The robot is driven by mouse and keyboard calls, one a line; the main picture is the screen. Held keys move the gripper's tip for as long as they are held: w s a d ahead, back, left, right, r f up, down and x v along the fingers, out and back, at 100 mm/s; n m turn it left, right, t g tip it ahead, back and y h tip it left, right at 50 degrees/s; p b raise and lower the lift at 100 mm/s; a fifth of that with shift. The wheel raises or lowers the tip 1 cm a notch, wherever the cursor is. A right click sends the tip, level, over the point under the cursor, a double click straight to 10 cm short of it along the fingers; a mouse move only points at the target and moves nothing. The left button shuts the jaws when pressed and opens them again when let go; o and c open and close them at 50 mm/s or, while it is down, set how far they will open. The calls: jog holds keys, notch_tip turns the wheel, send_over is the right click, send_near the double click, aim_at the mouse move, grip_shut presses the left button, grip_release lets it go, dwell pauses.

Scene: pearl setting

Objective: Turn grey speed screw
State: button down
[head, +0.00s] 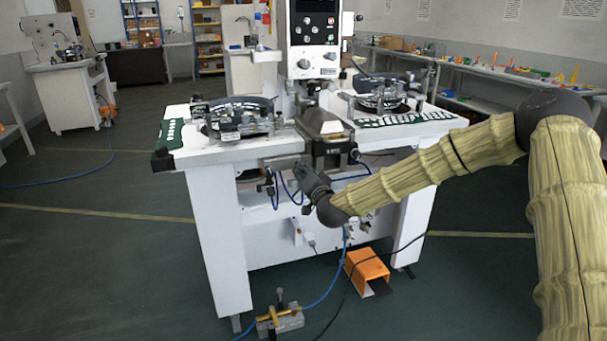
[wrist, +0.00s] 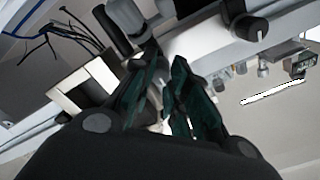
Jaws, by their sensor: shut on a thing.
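My gripper (wrist: 168,62) is closed, its dark fingers close together with a narrow gap. In the head view my gripper (head: 302,166) is at the front edge of the white machine's table, just below the grey central fixture. The fingers hide most of the small part between them; from its place I take it to be the grey speed screw, but its shape and turn angle cannot be told. In the wrist view grey cylindrical machine parts (wrist: 128,16) lie just beyond the fingertips.
The white machine (head: 217,225) has round fixtures on both sides, the left one (head: 238,117) nearer. A dark knob (wrist: 250,28) and several small grey fittings stand right of the fingers in the wrist view. An orange pedal (head: 366,268) is on the floor.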

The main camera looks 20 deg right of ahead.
jog(key=c, duration=1.3)
grip_release()
jog(key=shift+c, duration=0.2)
jog(key=s, duration=1.2)
jog(key=shift+d, duration=0.3)
